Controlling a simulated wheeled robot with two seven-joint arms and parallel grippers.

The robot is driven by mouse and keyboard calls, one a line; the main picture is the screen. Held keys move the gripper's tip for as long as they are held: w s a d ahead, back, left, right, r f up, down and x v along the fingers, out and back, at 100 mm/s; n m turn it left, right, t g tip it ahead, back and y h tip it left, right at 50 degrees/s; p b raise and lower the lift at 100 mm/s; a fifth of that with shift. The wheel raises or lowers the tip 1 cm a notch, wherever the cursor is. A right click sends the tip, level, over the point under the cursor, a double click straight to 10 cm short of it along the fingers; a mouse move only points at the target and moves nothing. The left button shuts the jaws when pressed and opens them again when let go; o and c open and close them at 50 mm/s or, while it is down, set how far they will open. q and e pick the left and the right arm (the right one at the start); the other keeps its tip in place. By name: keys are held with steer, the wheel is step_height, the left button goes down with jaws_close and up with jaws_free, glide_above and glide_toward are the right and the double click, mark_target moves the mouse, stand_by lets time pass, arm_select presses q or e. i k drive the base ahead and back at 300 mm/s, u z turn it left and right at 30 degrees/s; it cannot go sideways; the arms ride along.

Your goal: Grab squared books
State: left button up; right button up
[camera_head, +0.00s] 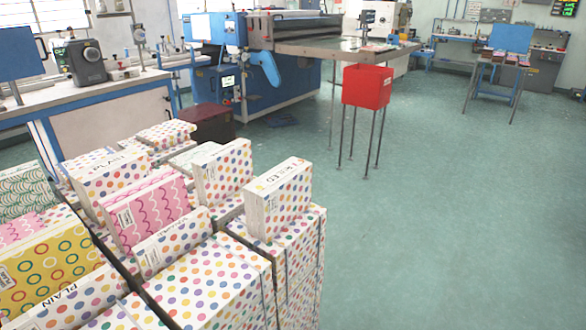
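Several patterned books or book packs are piled at the lower left in the head view. A white dotted book (283,202) stands upright on a dotted stack (300,262) at the pile's right edge, with lettering along its top. Another dotted book (226,172) stands behind it to the left. A pink wavy-patterned book (150,213) leans in the middle. A yellow book with rings (52,262) and a dotted book marked PLAIN (68,298) are at the front left. A green patterned book (25,190) is at the left edge. Neither gripper is visible.
A red bin (367,86) on thin legs stands beyond the pile. A blue machine with a table (345,50) is behind it. A workbench (110,100) stands at the left. The green floor (450,220) at the right is clear.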

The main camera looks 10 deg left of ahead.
mark_target(218, 174)
steer(key=z, duration=0.9)
steer(key=i, duration=2.75)
steer(key=u, duration=3.7)
